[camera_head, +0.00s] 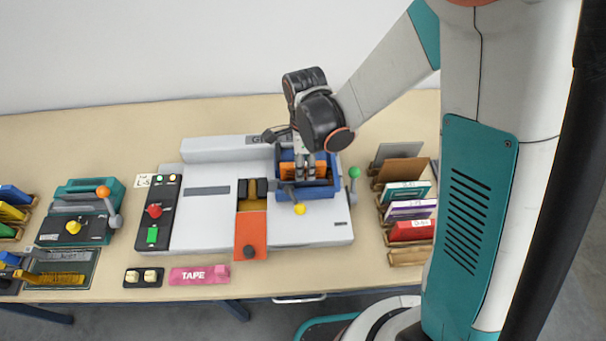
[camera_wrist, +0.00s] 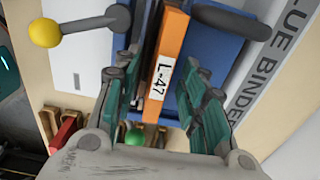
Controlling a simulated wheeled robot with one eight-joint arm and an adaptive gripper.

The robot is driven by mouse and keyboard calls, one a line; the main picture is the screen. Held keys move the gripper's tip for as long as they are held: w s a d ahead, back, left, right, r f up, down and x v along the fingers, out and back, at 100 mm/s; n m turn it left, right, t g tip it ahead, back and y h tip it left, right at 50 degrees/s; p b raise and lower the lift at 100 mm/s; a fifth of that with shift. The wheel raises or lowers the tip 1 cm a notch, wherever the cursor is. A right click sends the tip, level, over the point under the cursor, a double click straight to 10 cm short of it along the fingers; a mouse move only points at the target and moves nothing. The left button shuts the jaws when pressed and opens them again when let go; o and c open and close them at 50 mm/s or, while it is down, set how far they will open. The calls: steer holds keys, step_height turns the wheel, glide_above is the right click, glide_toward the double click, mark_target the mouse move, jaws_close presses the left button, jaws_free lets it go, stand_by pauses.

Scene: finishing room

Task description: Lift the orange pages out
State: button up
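The orange pages (camera_head: 288,170) stand upright in the blue clamp (camera_head: 322,191) of the grey binding machine. In the wrist view the orange pages (camera_wrist: 171,48) show a narrow spine with a white L-47 label. My gripper (camera_head: 305,174) reaches down over the blue clamp from above. In the wrist view my gripper (camera_wrist: 158,78) is open, with one finger pad on each side of the spine. Gaps show between the pads and the pages, so it does not appear to hold them. The lower part of the pages is hidden in the clamp.
The machine has a yellow-knobbed lever (camera_head: 300,209) at the front and a green-knobbed lever (camera_head: 354,173) on the right. A rack of coloured booklets (camera_head: 411,209) stands to the right. A pink tape block (camera_head: 199,275) lies at the front edge.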

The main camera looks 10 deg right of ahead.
jaws_close()
steer(key=shift+r, duration=0.15)
